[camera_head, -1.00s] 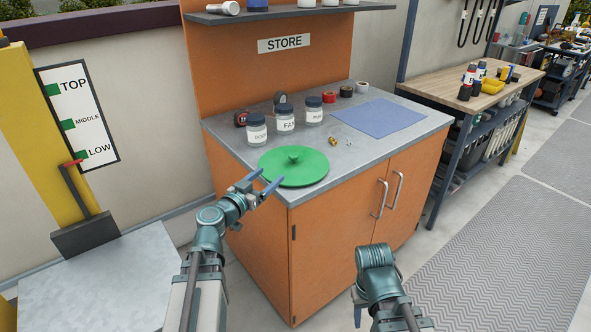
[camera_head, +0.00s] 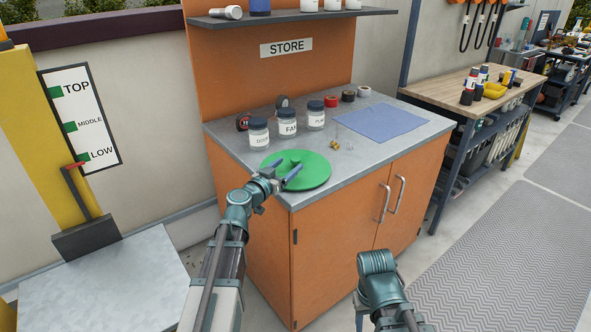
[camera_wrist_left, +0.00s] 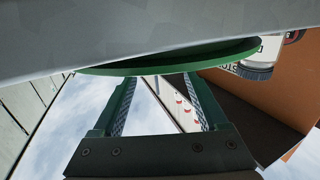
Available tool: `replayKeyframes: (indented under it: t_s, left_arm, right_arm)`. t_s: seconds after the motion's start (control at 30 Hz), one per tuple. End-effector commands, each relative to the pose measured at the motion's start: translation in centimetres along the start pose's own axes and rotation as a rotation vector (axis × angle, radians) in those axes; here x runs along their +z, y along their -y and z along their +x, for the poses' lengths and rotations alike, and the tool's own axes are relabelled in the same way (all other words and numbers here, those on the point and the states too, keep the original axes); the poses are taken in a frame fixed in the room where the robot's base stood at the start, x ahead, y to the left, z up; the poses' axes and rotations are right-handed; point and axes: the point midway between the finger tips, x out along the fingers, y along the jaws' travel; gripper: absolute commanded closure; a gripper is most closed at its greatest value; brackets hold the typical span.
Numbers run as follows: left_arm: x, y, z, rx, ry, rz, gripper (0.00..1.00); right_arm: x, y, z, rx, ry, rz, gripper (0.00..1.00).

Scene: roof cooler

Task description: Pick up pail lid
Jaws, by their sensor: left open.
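The pail lid (camera_head: 312,178) is a round green disc with a small knob on top. It lies flat on the grey counter of the orange cabinet, at the front left corner. My left gripper (camera_head: 288,172) is open and empty at the near side of the lid, its fingers pointing toward the knob. In the left wrist view the lid's green rim (camera_wrist_left: 180,63) crosses just beyond the two spread fingers (camera_wrist_left: 162,100). Whether a finger touches the lid I cannot tell. My right arm is low at the front; its jaws are mostly hidden.
Labelled jars (camera_head: 288,128) stand just behind the lid, with tape rolls (camera_head: 347,96) behind them. A blue mat (camera_head: 382,122) and small brass parts (camera_head: 335,146) lie to the right. A shelf (camera_head: 300,17) overhangs the back. A pale platform (camera_head: 100,285) is at lower left.

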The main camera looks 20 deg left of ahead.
Motion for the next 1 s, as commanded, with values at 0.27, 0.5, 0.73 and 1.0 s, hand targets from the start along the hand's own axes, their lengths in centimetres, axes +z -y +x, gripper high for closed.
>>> replayKeyframes:
  t_s: [0.27, 0.5, 0.73, 1.0]
  left_arm:
    - [0.2, 0.3, 4.1, 0.001, 0.0, 0.0, 0.24]
    - [0.2, 0.3, 4.2, 0.0, 0.0, 0.0, 0.24]
    - [0.2, 0.3, 4.2, 0.0, 0.0, 0.0, 0.64]
    - [0.2, 0.3, 4.2, 0.0, 0.0, 0.0, 1.0]
  right_arm:
    - [0.0, 0.0, 0.4, 0.0, 0.0, 0.0, 0.5]
    - [0.0, 0.0, 0.4, 0.0, 0.0, 0.0, 0.5]
    - [0.0, 0.0, 0.4, 0.0, 0.0, 0.0, 0.5]
    - [0.0, 0.0, 0.4, 0.0, 0.0, 0.0, 0.5]
